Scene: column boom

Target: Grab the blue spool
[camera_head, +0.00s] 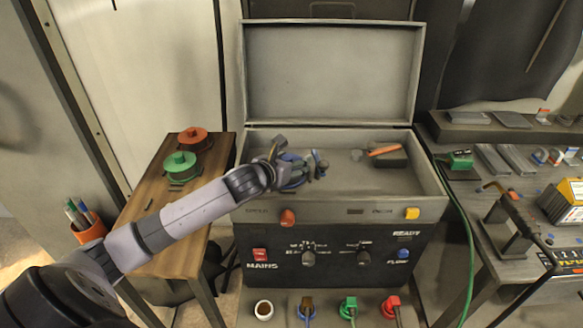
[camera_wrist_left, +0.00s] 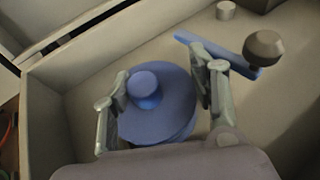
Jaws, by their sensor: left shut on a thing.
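The blue spool (camera_wrist_left: 178,112) is inside the open case (camera_head: 418,178), at its left part. It has a wide round flange and a smaller round knob on top. My left gripper (camera_head: 292,172) reaches into the case from the left. In the left wrist view its two fingers lie on either side of the spool, and it is shut on it. In the head view the spool (camera_head: 296,182) is mostly hidden by the gripper. I cannot tell whether it touches the case floor. My right gripper is not in view.
A blue bar (camera_wrist_left: 222,54) and a round grey-brown knob (camera_wrist_left: 264,48) are close beside the right finger. An orange-handled item (camera_head: 384,150) lies in the case at right. A green spool (camera_head: 180,164) and a red spool (camera_head: 193,137) stand on the wooden table (camera_head: 150,195).

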